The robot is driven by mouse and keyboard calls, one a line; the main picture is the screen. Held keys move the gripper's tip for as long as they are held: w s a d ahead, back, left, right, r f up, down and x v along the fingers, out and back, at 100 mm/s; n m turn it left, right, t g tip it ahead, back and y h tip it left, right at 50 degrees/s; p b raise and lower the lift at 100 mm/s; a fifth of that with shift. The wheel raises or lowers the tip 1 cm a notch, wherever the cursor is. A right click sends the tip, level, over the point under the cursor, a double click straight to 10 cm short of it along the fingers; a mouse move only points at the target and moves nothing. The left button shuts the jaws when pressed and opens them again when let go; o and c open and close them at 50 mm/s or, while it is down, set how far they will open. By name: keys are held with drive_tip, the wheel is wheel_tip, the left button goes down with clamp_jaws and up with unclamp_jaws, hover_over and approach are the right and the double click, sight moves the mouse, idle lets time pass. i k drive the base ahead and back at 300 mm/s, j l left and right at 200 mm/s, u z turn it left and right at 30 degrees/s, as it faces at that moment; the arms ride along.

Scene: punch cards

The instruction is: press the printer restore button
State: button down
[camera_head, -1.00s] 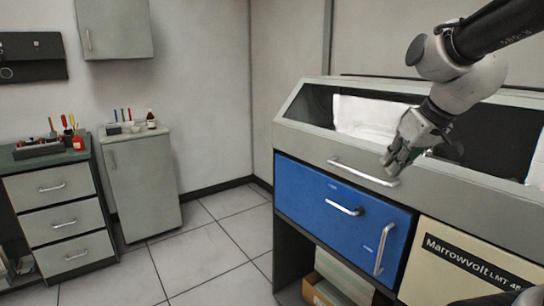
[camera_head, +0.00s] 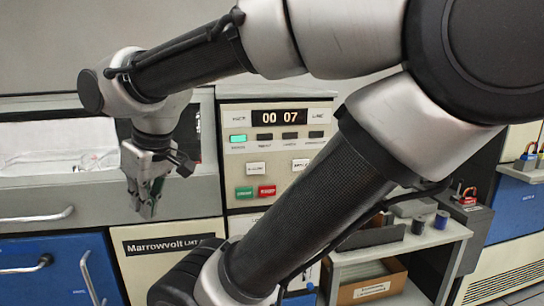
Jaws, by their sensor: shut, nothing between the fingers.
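A control panel (camera_head: 276,150) stands right of my gripper, with a display reading "00 07" (camera_head: 279,117). Under the display is a row of small buttons; the leftmost (camera_head: 238,138) is lit green and the others are dark. Lower on the panel are a green button (camera_head: 244,192) and a red button (camera_head: 267,191), side by side. The small labels are too blurred to tell which is the restore button. My gripper (camera_head: 147,212) is shut and empty, pointing down in front of the grey cabinet, left of the panel and apart from the buttons.
My arm crosses the picture and hides part of the panel's right and lower side. A blue drawer front (camera_head: 50,270) with metal handles is at lower left. A cream "Marrowvolt" panel (camera_head: 150,270) lies below my gripper. A shelf unit (camera_head: 440,235) with spools stands at right.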

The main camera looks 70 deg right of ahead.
sight(253, 168)
drive_tip(key=z, duration=1.85)
